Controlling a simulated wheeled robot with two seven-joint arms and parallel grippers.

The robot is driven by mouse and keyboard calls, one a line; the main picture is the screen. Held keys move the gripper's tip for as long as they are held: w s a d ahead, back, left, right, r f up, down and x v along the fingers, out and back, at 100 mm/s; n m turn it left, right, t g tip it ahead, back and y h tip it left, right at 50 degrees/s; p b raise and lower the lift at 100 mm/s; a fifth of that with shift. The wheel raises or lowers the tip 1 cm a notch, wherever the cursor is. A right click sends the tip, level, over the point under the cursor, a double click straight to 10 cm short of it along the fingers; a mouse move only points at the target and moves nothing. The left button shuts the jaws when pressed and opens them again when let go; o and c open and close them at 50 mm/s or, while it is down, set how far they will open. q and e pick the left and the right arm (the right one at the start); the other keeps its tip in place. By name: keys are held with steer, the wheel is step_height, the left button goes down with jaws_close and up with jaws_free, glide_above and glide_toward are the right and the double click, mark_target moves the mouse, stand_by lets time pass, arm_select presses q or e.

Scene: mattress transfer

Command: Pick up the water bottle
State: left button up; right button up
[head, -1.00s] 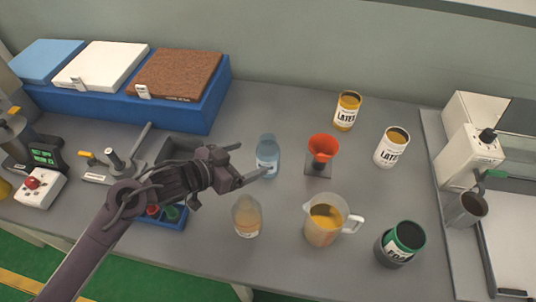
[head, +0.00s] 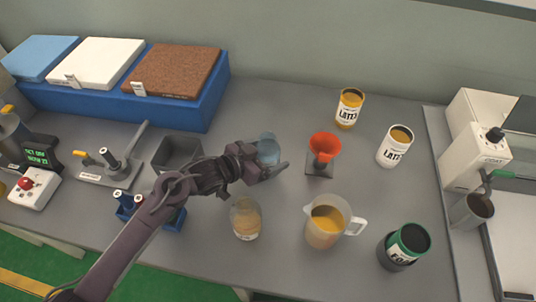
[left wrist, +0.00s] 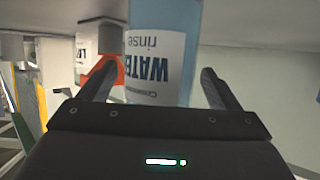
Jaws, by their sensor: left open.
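The blue water bottle (head: 268,149) stands on the table in the head view, its lower part hidden behind my left gripper (head: 277,168). In the left wrist view the bottle (left wrist: 162,50) appears upside down, with a white "WATER rinse" label. It is between the two open fingers of my left gripper (left wrist: 158,88), with a gap visible on the right side. On the left side, finger and bottle look close; I cannot tell whether they touch. My right gripper is not in view.
A red funnel on a stand (head: 324,148) is to the right, with a measuring jug (head: 328,222) nearer. Latex cans (head: 349,108) stand farther right. A blue rack (head: 173,217) is beside my left forearm.

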arm_select(q)
steer(key=c, duration=1.3)
steer(key=shift+r, duration=0.2)
steer(key=shift+r, duration=9.8)
